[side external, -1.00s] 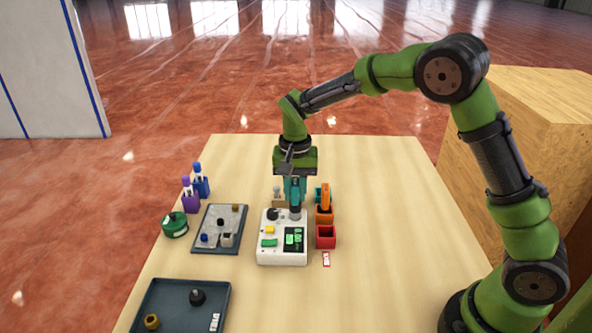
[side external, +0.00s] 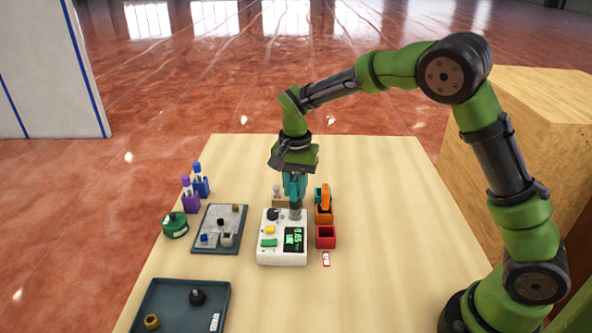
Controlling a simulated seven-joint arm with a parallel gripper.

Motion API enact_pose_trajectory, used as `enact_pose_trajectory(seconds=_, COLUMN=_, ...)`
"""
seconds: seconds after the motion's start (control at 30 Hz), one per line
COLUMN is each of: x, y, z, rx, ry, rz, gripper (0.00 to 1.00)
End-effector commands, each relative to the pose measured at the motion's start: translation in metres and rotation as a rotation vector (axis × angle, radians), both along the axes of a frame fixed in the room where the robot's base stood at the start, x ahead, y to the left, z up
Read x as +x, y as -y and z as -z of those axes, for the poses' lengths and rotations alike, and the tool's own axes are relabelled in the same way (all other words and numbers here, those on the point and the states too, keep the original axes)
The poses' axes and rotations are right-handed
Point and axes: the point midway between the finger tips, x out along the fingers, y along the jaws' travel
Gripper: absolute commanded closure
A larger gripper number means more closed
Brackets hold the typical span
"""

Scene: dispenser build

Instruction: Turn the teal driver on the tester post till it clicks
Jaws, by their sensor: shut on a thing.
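The teal driver (side external: 295,187) stands upright with its lower end on the post (side external: 295,211) of the white tester (side external: 271,257). My gripper (side external: 294,174) is shut on the driver's upper part from above. The tester has a dark screen (side external: 295,240) with green digits, a yellow button (side external: 269,230), a green button (side external: 268,243) and a black knob (side external: 272,214). The fingers partly hide the driver's top.
An orange driver (side external: 326,197) stands in an orange holder right of the tester, with a red bin (side external: 326,237) in front. A parts tray (side external: 220,246) and a green round container (side external: 174,225) lie left. A dark tray (side external: 181,320) is at front left. The table's right side is clear.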

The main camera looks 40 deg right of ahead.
Motion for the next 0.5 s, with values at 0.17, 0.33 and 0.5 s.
enact_pose_trajectory(seconds=0.17, x=0.000, y=0.000, z=-0.010, rx=0.000, ry=0.002, rz=0.000, gripper=1.00)
enact_pose_trajectory(seconds=0.33, x=0.001, y=0.000, z=-0.018, rx=0.000, ry=0.002, rz=-0.001, gripper=1.00)
enact_pose_trajectory(seconds=0.5, x=0.000, y=0.000, z=-0.027, rx=0.000, ry=0.002, rz=-0.001, gripper=1.00)
